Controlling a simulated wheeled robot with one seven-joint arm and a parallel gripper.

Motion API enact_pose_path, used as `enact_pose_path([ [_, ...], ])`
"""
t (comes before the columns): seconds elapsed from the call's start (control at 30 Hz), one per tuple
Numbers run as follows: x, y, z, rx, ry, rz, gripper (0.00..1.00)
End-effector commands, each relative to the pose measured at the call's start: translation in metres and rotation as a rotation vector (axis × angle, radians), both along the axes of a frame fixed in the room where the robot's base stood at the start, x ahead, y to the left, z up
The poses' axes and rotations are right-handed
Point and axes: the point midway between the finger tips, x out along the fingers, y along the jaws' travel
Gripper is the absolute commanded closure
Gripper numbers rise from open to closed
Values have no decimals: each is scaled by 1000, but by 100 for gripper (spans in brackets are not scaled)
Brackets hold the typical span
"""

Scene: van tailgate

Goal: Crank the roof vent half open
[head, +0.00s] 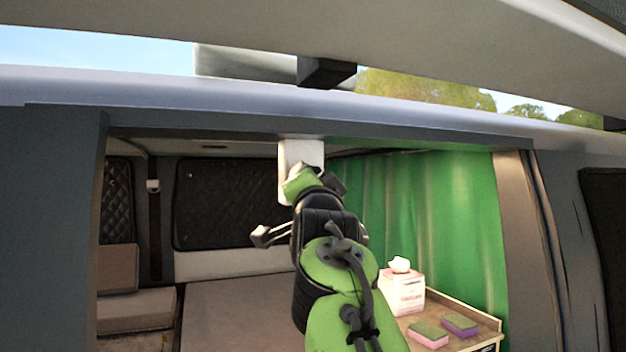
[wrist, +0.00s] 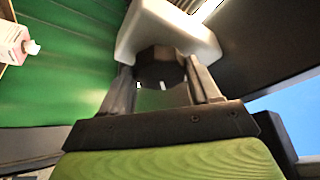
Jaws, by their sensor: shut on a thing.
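The crank's white housing (wrist: 165,30) hangs under the roof edge in the wrist view. It also shows in the head view (head: 300,152), above my arm. A dark faceted crank knob (wrist: 158,68) is on its underside. My gripper (wrist: 160,78) reaches up from below, with one finger on each side of the knob, shut on it. In the head view my wrist hides the knob and fingertips. A pale panel (head: 245,62), which looks like the vent lid, shows above the roof. I cannot tell how far it is open.
A green curtain (head: 425,220) hangs to the right. Below it, a wooden counter (head: 480,335) holds a tissue box (head: 403,291) and two sponges (head: 429,334). The bed (head: 235,310) is below left. The roof edge (head: 200,122) runs close above my arm.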

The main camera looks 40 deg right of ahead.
Motion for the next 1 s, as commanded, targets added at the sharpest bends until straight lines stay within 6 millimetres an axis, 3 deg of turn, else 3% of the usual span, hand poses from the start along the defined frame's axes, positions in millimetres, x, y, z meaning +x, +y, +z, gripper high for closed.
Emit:
enact_pose_path([
  [0.6,3,2,6,541,-142,2,69],
  [1.0,4,0,8,724,-192,-1,69],
])
